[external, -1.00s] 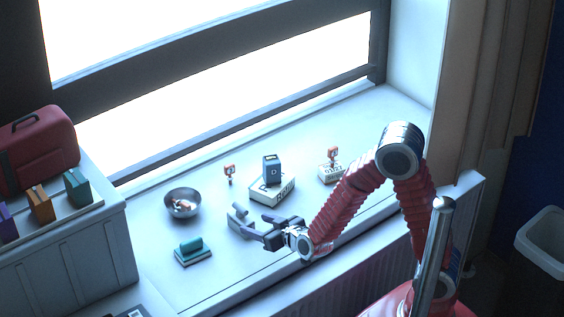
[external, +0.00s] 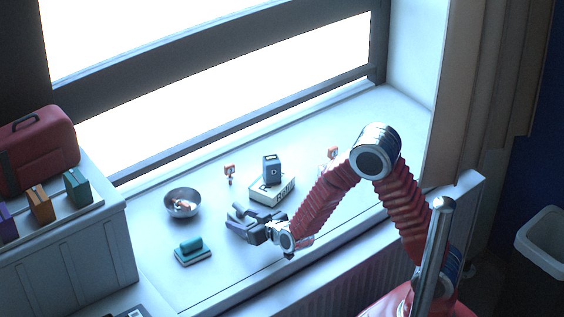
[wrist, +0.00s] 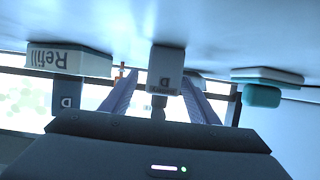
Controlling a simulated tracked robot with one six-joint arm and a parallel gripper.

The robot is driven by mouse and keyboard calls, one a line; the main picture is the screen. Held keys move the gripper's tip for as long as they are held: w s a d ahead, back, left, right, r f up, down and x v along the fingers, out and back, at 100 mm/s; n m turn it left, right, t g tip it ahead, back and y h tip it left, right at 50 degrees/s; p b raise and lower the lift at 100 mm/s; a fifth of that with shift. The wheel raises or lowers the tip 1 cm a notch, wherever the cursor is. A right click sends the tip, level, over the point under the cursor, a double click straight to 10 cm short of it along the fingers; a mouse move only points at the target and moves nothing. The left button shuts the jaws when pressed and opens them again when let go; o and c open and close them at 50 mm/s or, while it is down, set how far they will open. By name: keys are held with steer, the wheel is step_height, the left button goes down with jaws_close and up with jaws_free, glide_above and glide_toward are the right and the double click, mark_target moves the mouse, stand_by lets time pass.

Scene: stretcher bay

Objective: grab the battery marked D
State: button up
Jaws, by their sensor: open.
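In the wrist view, which is upside down, a pale grey block marked D (wrist: 166,68) stands ahead between the two fingers of my open gripper (wrist: 160,82). I cannot tell whether they touch it. In the external view my gripper (external: 240,222) is low over the sill, and the grey block there is mostly hidden among the fingers. A second, blue block marked D (external: 271,171) stands on a white lettered box (external: 272,190) behind my gripper. In the wrist view this blue block (wrist: 66,98) and the Refill box (wrist: 68,59) are at the left.
A teal object on a pale base (external: 192,251) lies front left, and a metal bowl (external: 182,204) stands behind it. Small orange-topped items (external: 229,171) stand farther back. A red case (external: 37,150) and coloured blocks (external: 77,187) sit on the left cabinet.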

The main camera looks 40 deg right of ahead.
mark_target(234, 217)
steer(key=shift+x, duration=2.6)
steer(key=shift+a, duration=0.1)
jaws_close()
